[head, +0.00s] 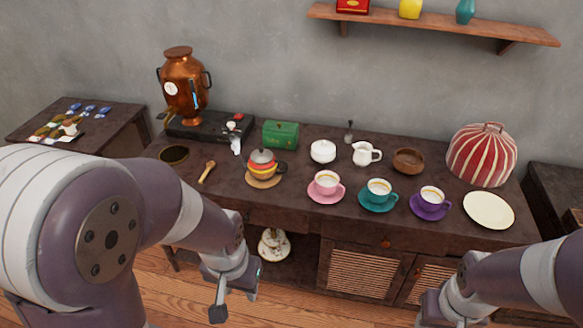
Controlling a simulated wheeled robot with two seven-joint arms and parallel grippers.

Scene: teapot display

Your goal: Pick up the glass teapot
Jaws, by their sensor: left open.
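A small pot (262,164) with a grey top, red and yellow bands and a dark handle at its right stands on a round wooden trivet (264,182) on the dark table. I cannot tell whether it is glass; no clearly transparent teapot shows. A white floral teapot (273,243) sits low, below the tabletop. My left gripper (234,300) is open and empty, in front of the table and below its top, well short of the banded pot. My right gripper (432,308) is at the bottom edge, partly cut off, so its jaws are unclear.
Pink (326,185), teal (378,192) and purple (431,199) cups on saucers line the table front. A copper samovar (184,85), green box (281,134), white creamer (365,154) and striped cozy (482,155) stand behind. A wooden spoon (207,171) lies left of the trivet.

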